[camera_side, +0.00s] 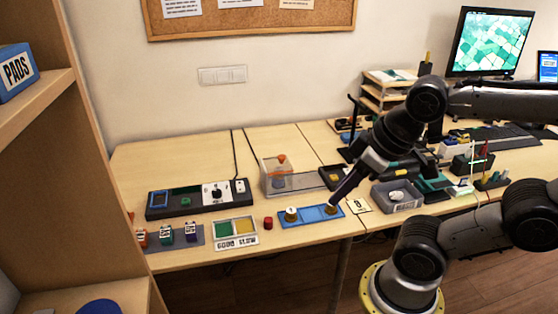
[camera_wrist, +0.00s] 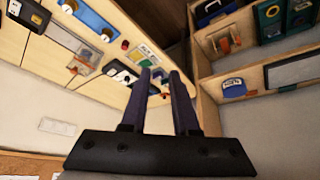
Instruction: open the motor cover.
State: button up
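The motor cover (camera_side: 270,176) looks like a clear box with an orange knob (camera_side: 281,158) on top, standing mid-table behind the blue tray. A bluish part shows dimly through its wall. In the wrist view the clear cover (camera_wrist: 88,56) shows left of the fingers, with its orange part at its lower end. My gripper (camera_wrist: 161,74) is open, with an empty gap between two dark fingers. In the side view my gripper (camera_side: 335,203) points down near the right end of the blue tray, to the right of the cover and apart from it. I cannot tell if its tip touches the tray.
The blue tray (camera_side: 312,213) holds two round pieces. A red button (camera_side: 268,223), a green-yellow panel (camera_side: 235,228) and a dark control box (camera_side: 199,199) stand to the left. A wooden shelf (camera_side: 40,92) rises at far left.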

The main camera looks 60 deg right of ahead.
jog(key=o, duration=0.5)
jog(key=shift+n, duration=0.8)
jog(key=r, duration=0.2)
jog(key=w+r, duration=0.1)
jog(key=r, duration=0.1)
jog(key=shift+w+r, duration=0.15)
jog(key=shift+r, duration=0.05)
jog(key=shift+c, duration=0.2)
jog(key=shift+o, duration=0.3)
jog(key=w+d+r+n, duration=0.1)
jog(key=w+r, duration=0.5)
jog(key=r, duration=0.1)
jog(key=shift+d, duration=0.25)
jog(key=w+d+r+n+g+h, duration=0.1)
jog(key=w+d+r, duration=0.1)
jog(key=w+d, duration=0.35)
jog(key=w+d+r+g, duration=0.1)
jog(key=w+d+r, duration=0.1)
jog(key=w, duration=0.7)
jog(key=m+g+y, duration=0.1)
jog(key=m+g, duration=0.1)
jog(key=g, duration=0.1)
send_over(282, 156)
notch_tip(282, 156, down, 22)
notch_tip(282, 156, down, 14)
jog(key=shift+w+r, duration=0.1)
jog(key=shift+r, duration=0.15)
